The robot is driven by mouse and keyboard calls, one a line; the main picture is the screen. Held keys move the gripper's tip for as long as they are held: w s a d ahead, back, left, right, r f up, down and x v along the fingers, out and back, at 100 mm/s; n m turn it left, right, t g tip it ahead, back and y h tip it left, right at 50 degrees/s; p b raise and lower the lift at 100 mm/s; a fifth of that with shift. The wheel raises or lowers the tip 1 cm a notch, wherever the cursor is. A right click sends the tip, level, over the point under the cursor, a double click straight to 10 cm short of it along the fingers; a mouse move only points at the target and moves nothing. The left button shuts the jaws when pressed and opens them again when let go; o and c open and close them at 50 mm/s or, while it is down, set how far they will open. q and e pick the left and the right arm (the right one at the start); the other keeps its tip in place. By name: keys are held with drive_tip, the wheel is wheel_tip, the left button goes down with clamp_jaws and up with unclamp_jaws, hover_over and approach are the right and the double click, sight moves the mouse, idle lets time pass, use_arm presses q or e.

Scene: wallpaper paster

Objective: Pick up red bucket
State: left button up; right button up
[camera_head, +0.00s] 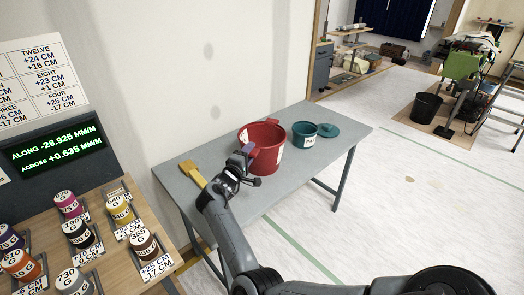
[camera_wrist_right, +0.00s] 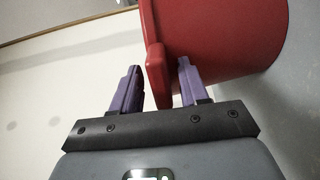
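My right gripper (camera_head: 245,160) is at the bucket's near left side. In the right wrist view, the red bucket (camera_wrist_right: 225,38) fills the upper right. Its red lug or rim piece (camera_wrist_right: 158,76) lies between the two purple fingers of my right gripper (camera_wrist_right: 158,85). The fingers are apart. My left gripper is not in view.
The grey table (camera_head: 325,148) also holds a teal paint bucket (camera_head: 304,135), a teal round lid (camera_head: 328,130) and a yellow brush-like tool (camera_head: 192,173). A wall is behind.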

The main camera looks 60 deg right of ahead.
clamp_jaws()
idle(1.1)
drive_tip(key=shift+r, duration=0.2)
